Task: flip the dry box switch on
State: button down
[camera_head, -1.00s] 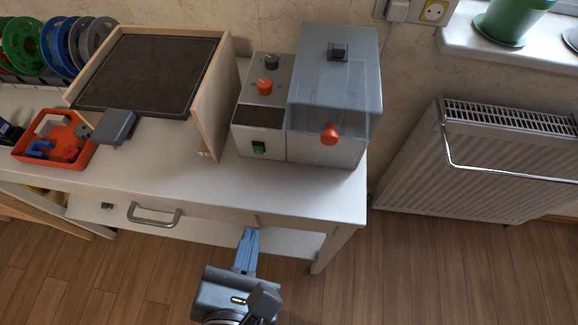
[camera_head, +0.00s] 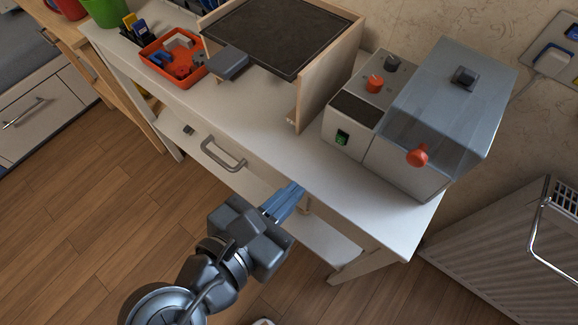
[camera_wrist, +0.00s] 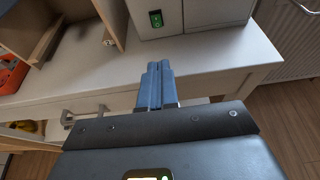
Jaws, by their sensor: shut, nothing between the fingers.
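The dry box (camera_head: 425,110) stands on the right end of the white table, with a grey translucent lid and an orange knob (camera_head: 417,155) on its front. Its left part carries a dark panel and two knobs on top. The green switch (camera_head: 342,138) is low on the front face of that left part; it also shows in the wrist view (camera_wrist: 156,19). My gripper (camera_head: 298,190) is shut and empty, its blue fingers at the table's front edge, below and left of the switch and apart from it. In the wrist view the fingertips (camera_wrist: 158,66) point toward the box, below the switch.
An open-fronted wooden case with a dark top (camera_head: 281,37) stands left of the box. An orange tray (camera_head: 172,60) with small parts lies farther left. A drawer handle (camera_head: 224,154) juts from the table front. A radiator (camera_head: 520,235) is at the right. The tabletop before the switch is clear.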

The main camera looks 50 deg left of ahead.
aim_at(339, 138)
jog(key=x, duration=0.7)
jog(key=shift+b, duration=0.35)
jog(key=shift+w+a+r, duration=0.15)
jog(key=shift+w+r, duration=0.05)
jog(key=shift+w, duration=0.35)
jog(key=shift+w+a+r, duration=0.15)
jog(key=shift+w+r, duration=0.05)
jog(key=shift+w, duration=0.35)
jog(key=shift+w+a+r, duration=0.15)
jog(key=shift+w+r, duration=0.25)
jog(key=shift+w, duration=0.4)
jog(key=shift+w+r+p, duration=0.15)
jog(key=shift+r+p, duration=0.25)
jog(key=shift+p, duration=0.8)
jog(key=p, duration=0.1)
jog(key=g+p, duration=0.1)
jog(key=p, duration=0.1)
jog(key=shift+w+a+r, duration=0.1)
jog(key=shift+w+r, duration=0.15)
jog(key=shift+f, duration=0.4)
jog(key=shift+r, duration=0.2)
